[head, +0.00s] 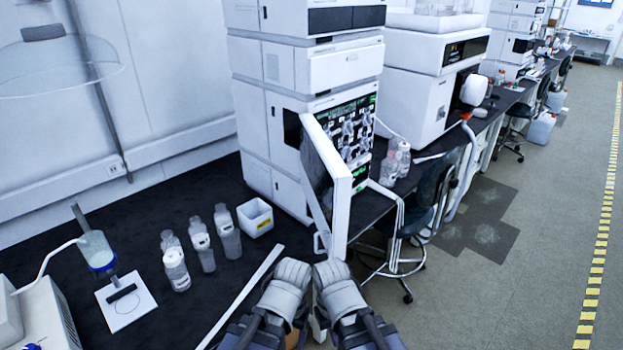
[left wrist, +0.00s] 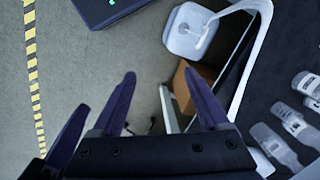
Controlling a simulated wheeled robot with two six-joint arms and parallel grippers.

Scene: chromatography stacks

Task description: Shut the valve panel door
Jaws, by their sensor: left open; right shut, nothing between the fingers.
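The valve panel door (head: 341,190) is a white-edged panel standing open on the front of the white chromatography stack (head: 262,130). It swings out toward me, and the lit valve panel (head: 352,125) shows behind it. My left gripper (head: 291,272) is below and left of the door's lower end in the head view. My right gripper (head: 333,274) is just below that end; I cannot tell whether either touches it. In the left wrist view my left gripper (left wrist: 160,74) is open with nothing between its fingers; the door is not clearly seen there.
Several bottles (head: 201,245) and a white bin (head: 255,217) stand on the dark bench left of the door. A chair (head: 420,205) stands to the right. The left wrist view shows floor, a white container (left wrist: 190,32) and a cardboard box (left wrist: 190,85).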

